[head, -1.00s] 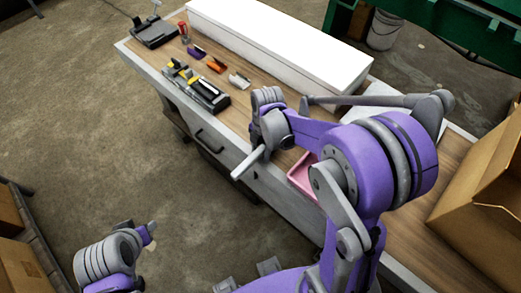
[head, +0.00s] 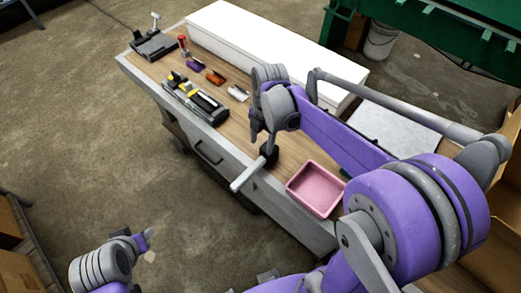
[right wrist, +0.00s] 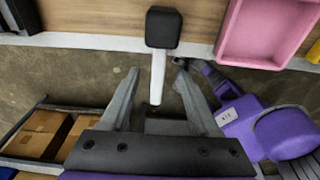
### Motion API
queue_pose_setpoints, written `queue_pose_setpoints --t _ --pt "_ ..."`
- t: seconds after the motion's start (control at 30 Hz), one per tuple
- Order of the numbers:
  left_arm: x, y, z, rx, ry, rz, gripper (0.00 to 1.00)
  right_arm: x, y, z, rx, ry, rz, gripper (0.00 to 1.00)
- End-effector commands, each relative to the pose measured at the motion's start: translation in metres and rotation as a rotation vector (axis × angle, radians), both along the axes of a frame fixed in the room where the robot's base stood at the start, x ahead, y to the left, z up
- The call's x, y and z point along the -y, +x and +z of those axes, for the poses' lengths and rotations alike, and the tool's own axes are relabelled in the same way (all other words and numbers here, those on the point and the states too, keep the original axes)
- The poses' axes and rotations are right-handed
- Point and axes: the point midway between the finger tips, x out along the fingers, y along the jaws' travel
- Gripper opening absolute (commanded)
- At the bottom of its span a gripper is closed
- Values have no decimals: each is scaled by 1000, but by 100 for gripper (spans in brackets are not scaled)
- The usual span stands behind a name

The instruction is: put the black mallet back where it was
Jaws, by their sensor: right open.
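The mallet has a black head (head: 269,153) and a pale handle (head: 246,174). The head rests at the front edge of the workbench, left of the pink tray, and the handle sticks out past the edge. In the right wrist view the black mallet head (right wrist: 163,27) is on the wood and the handle (right wrist: 158,75) points toward me. My right gripper (head: 263,132) is open over the mallet; its fingers (right wrist: 158,100) stand apart on either side of the handle's end, not visibly touching it. My left gripper (head: 147,236) is low at the left, its jaws unclear.
The bench holds a pink tray (head: 316,188), a black and yellow tool holder (head: 195,100), several small coloured items, a black device (head: 155,46), a long white box (head: 275,48) and a pale slab (head: 395,127). Cardboard (head: 502,235) stands at the right.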

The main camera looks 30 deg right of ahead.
Motion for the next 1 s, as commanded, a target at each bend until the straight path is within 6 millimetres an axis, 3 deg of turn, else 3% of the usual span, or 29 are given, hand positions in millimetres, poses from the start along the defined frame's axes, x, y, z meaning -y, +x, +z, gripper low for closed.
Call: queue_pose_setpoints --t 0.17,0.27,0.47,0.7,0.83,1.0 --pt "0 1 1 1 0 0 45 0 -2 13 5 -3 -27 62" --pt "0 1 1 1 0 0 45 -3 -11 18 26 -17 -150 62" --pt "0 1 1 1 0 0 45 -16 -49 23 130 -17 -681 62" --pt "0 1 1 1 0 0 45 -27 -93 17 247 139 -1390 62" --pt "0 1 1 1 0 0 45 -31 -110 10 268 262 -1681 62" --pt "0 1 1 1 0 0 45 -33 -120 4 267 368 -1889 62"
